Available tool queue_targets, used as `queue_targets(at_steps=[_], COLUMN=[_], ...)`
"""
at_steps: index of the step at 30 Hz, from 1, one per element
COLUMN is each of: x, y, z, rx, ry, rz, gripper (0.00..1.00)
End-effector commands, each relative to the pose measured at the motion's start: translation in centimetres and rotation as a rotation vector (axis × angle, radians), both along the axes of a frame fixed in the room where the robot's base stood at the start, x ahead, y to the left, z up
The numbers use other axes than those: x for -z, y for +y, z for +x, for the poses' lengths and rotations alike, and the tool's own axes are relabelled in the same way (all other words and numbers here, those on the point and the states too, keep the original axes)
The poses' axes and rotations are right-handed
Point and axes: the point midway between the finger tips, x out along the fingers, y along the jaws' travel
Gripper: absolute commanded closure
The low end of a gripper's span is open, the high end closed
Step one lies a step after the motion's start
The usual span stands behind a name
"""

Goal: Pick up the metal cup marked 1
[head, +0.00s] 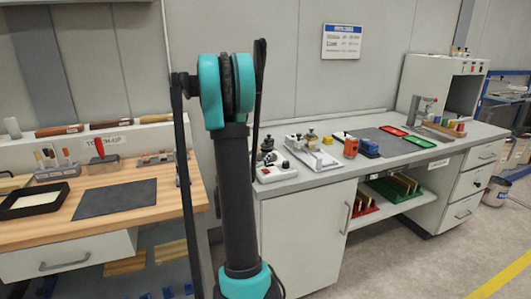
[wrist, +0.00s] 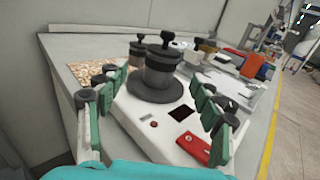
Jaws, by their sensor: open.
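In the wrist view, a grey metal cup-like cylinder (wrist: 160,72) with a black knob on top stands upright on the round dark plate of a white device (wrist: 143,122). A second, similar dark cylinder (wrist: 137,53) stands just behind it to the left. I can read no number on either, so I cannot tell which is marked 1. My gripper (wrist: 163,85) is open and empty, its green-padded fingers on the left and right of the picture, with the front cylinder appearing between them. No contact is visible. In the head view, my arm hides my gripper; the white device (head: 278,174) shows beside it.
The device's front has a dark window (wrist: 181,114) and a red part (wrist: 195,149). A speckled tan piece (wrist: 90,72) lies to the left. A white tray with knobbed pieces (head: 314,157), an orange container (head: 350,147) and red and green trays stand farther right on the grey bench.

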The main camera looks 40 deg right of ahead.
Motion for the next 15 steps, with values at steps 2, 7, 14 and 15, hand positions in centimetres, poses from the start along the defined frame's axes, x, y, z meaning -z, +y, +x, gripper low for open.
queue_targets(at_steps=[2, 7, 14, 15], x=[0.0, 0.0, 0.0, 0.0], y=[-1.2, -2.5, -3.5, -4.0], z=[0.6, 1.5, 2.1, 2.3], rx=[0.001, 0.001, 0.001, 0.002], ry=[0.0, -0.001, -0.001, -0.001], rz=[0.0, 0.001, 0.001, 0.001], gripper=[0.33, 0.33, 0.33, 0.33])
